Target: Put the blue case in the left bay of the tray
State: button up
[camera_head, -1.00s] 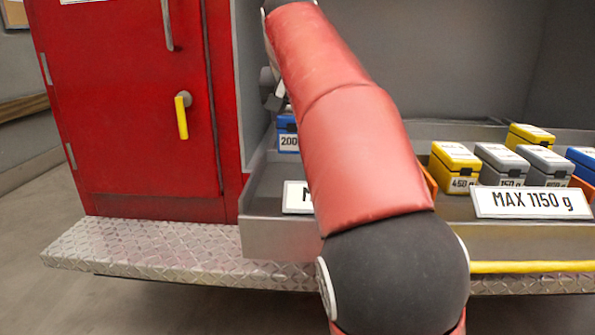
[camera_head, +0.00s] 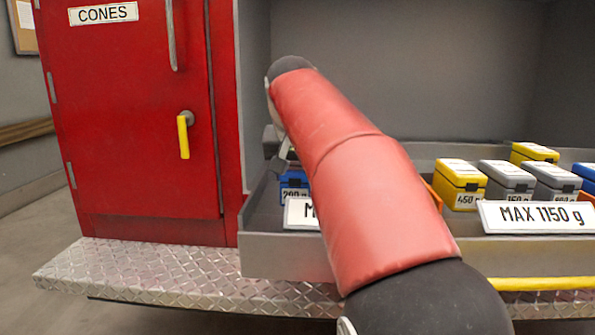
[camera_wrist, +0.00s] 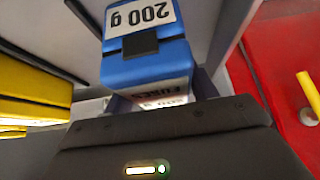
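The blue case (camera_head: 293,183), marked 200 g, shows just left of my arm in the head view, low inside the left bay of the grey tray (camera_head: 277,258). The tray wall and a white plate (camera_head: 300,213) hide its lower part; I cannot tell if it touches the floor. In the wrist view the blue case (camera_wrist: 148,66) is upright, close against the dark gripper body, with a FUSES label. My gripper (camera_head: 280,152) is right above the case, mostly behind my arm. Its fingertips are hidden, but it appears shut on the case.
A red door (camera_head: 130,120) with a yellow handle (camera_head: 184,135) is on the left. A treadplate step (camera_head: 150,275) runs in front.

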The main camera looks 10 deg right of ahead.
jog(key=o, duration=0.3)
jog(key=shift+r, duration=0.15)
jog(key=shift+s+r, duration=0.1)
jog(key=shift+r, duration=0.2)
jog(key=p+v, duration=0.3)
jog(key=v, duration=0.8)
jog(key=shift+s, duration=0.2)
jog(key=shift+a+r, duration=0.1)
